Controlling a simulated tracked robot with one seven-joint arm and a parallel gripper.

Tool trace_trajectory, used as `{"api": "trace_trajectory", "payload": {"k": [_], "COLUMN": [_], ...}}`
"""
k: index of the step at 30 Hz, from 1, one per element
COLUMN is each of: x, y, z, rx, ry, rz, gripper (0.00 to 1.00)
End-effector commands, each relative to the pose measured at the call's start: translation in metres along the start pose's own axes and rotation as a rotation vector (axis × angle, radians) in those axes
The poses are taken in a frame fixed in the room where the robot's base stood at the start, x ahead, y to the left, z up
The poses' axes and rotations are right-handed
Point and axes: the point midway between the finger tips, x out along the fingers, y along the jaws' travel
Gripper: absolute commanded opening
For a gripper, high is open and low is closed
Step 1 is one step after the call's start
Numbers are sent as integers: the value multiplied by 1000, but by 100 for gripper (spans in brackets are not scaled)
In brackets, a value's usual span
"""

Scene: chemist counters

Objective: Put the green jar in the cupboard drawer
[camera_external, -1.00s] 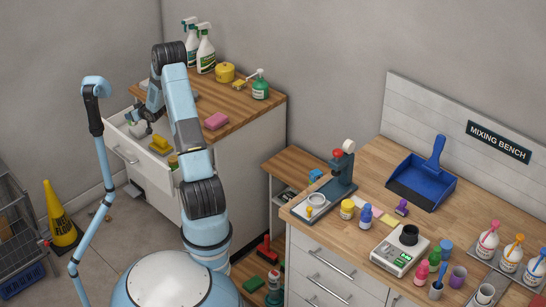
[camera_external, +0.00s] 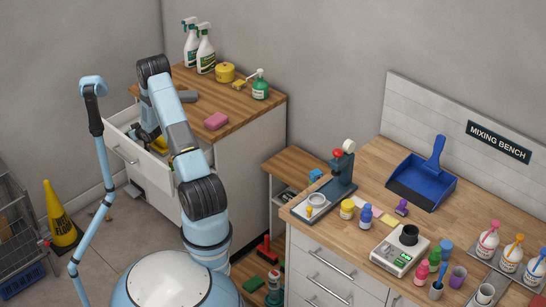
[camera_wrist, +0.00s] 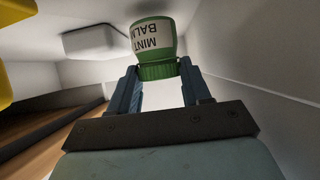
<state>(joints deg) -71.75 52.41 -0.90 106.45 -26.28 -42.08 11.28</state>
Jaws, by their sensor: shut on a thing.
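The green jar (camera_wrist: 155,48) has a white "MINT BALM" label, which reads upside down in the wrist view. My gripper (camera_wrist: 162,82) is shut on the jar at its ridged green end. White walls and a pale surface surround the jar there. In the external view the cupboard drawer (camera_external: 126,152) stands open on the left. My arm reaches down over it and hides the jar and my fingertips. Whether the jar touches the drawer floor cannot be told.
A yellow thing (camera_wrist: 14,50) and a white block (camera_wrist: 95,42) are near the jar in the wrist view. On the cupboard top are a pink sponge (camera_external: 216,121), spray bottles (camera_external: 205,50) and a yellow pot (camera_external: 225,72). A wet-floor cone (camera_external: 62,220) stands left.

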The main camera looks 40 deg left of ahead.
Motion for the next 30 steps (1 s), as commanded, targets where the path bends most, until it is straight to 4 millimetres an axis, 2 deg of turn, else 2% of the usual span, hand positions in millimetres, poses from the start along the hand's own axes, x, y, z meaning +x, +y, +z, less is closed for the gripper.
{"api": "trace_trajectory", "payload": {"k": [3, 13, 14, 15, 22, 30], "x": [6, 6, 7, 6, 6, 6], "y": [0, 0, 0, 0, 0, 0], "z": [11, 12, 13, 13, 12, 11], "rx": [-1, 0, 0, 0, -1, -1], "ry": [-1, -1, -1, -1, -1, 0], "rz": [0, 0, 0, 0, 0, 0], "gripper": [18, 18, 49, 52, 73, 73]}}
